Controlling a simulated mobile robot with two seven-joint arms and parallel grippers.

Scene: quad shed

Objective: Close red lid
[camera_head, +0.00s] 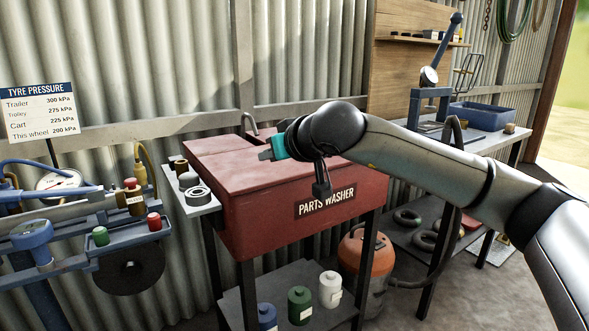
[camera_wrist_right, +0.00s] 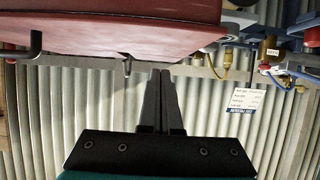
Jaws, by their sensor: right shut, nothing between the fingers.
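The red parts washer (camera_head: 240,222) stands on a dark frame against the wall, with a "PARTS WASHER" label on its front. Its red lid (camera_head: 225,167) appears to lie flat over the box; my arm hides the right part, so I cannot tell if it sits fully down. My right gripper (camera_head: 264,155) is just above the lid, fingertips pointing left. In the right wrist view, the gripper (camera_wrist_right: 160,76) is shut and empty, with the red washer (camera_wrist_right: 125,35) close beyond its tips. My left gripper is not in view.
A side shelf (camera_head: 198,207) with tape and small containers adjoins the washer's left. A tap (camera_head: 249,124) rises behind the lid. A blue tool stand (camera_head: 130,248) is at left, a workbench (camera_head: 490,141) at right. Bottles (camera_head: 300,305) and an orange canister (camera_head: 362,258) are below.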

